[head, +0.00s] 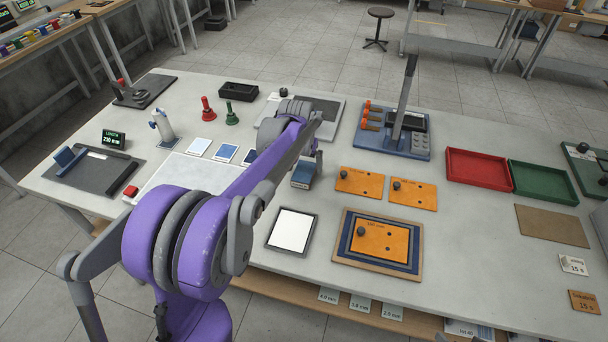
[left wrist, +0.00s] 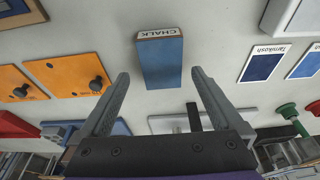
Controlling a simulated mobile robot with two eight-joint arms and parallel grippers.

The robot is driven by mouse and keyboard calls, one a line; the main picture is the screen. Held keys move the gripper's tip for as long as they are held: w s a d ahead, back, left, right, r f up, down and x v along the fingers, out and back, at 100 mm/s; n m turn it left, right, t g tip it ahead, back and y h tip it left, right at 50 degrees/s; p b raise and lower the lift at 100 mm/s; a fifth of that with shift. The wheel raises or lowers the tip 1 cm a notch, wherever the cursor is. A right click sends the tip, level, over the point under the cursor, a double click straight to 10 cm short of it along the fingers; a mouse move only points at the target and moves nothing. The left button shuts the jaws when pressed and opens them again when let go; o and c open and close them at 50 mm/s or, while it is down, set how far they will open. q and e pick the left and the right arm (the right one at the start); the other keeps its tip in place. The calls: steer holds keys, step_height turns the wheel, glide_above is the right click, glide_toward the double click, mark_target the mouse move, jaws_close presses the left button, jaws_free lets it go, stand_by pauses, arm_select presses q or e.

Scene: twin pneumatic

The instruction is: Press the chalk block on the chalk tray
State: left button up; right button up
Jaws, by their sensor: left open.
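The chalk block is a blue block with a white end marked CHALK (left wrist: 160,58). It stands on the table, and in the head view the blue block (head: 302,175) is just below my left gripper (head: 317,158). In the left wrist view my left gripper (left wrist: 160,76) is open, with the block ahead of and between its fingertips, not gripped. A shallow dark-framed tray with a white surface (head: 292,231) lies nearer the front; it looks like the chalk tray, but no label shows. My right gripper is not in view.
Orange plates with dark knobs (head: 360,183) lie right of the block. A framed orange plate (head: 380,240) is beside the white-surfaced tray. Blue-and-white cards (head: 226,152) lie left, with red and green handled tools (head: 208,109) behind. Red (head: 478,170) and green trays stand right.

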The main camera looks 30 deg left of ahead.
mark_target(304, 172)
arm_select(q)
steer(key=x, duration=0.4)
steer(key=shift+s+f, duration=0.1)
steer(key=shift+f, duration=0.15)
steer(key=shift+s, duration=0.1)
steer(key=shift+c, duration=0.3)
steer(key=c, duration=1.3)
step_height(304, 172, up, 10)
steer(key=shift+r, duration=0.1)
steer(key=shift+c, duration=0.2)
